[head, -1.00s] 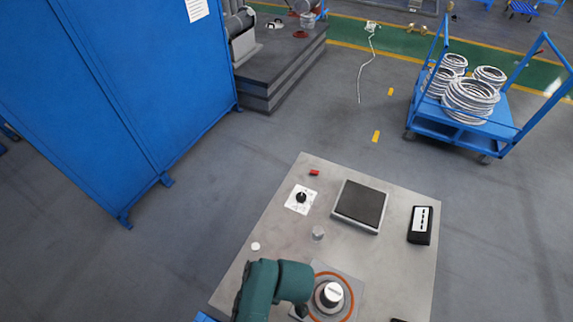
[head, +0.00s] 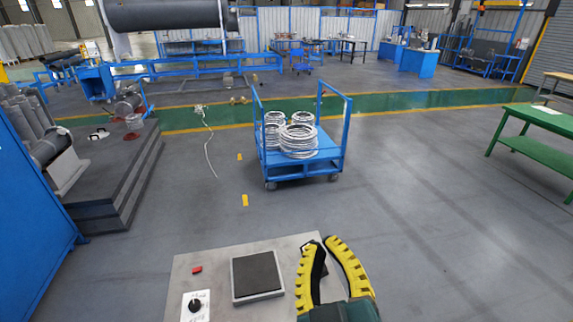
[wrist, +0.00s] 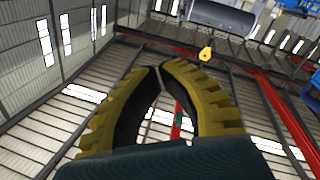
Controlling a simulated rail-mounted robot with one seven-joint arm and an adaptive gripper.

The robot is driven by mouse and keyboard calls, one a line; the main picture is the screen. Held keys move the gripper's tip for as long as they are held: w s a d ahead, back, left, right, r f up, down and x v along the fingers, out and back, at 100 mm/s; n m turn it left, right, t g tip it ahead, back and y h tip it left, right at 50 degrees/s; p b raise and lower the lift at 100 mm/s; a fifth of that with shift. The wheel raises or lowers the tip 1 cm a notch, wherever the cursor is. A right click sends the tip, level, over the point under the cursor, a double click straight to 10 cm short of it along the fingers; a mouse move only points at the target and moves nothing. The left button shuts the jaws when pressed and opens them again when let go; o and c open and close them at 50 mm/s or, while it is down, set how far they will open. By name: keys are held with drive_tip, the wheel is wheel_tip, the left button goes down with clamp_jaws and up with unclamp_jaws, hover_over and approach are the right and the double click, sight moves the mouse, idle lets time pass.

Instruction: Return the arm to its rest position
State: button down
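My gripper (head: 324,242) shows at the bottom of the head view, its yellow toothed fingers pointing up above the grey table (head: 215,258). The two fingertips come together, with a narrow bowed gap lower between the fingers. Nothing is held between them. In the wrist view my gripper (wrist: 160,68) looks up at the roof, its tips close together and empty. The rest of my arm is mostly below the head view.
The table carries a dark square pad (head: 257,275), a black knob on a white plate (head: 196,305) and a red piece (head: 197,270). A blue cart (head: 305,165) with coiled rings stands beyond. A green bench (head: 535,150) is at right. Open floor surrounds the cart.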

drive_tip(key=s+d+r+m+t+h+p, duration=0.1)
drive_tip(key=s+r+m+t+p, duration=0.1)
drive_tip(key=r+p, duration=0.6)
drive_tip(key=s+r+m+t+p, duration=0.2)
drive_tip(key=r+p, duration=0.7)
drive_tip(key=r, duration=0.9)
drive_tip(key=shift+s+d+m+h, duration=0.4)
drive_tip(key=shift+s+m, duration=0.1)
drive_tip(key=shift+m, duration=0.7)
drive_tip(key=c, duration=1.5)
unclamp_jaws()
drive_tip(key=shift+r+p, duration=0.1)
drive_tip(key=shift+p, duration=0.2)
drive_tip(key=o, duration=0.6)
drive_tip(key=shift+f, duration=0.2)
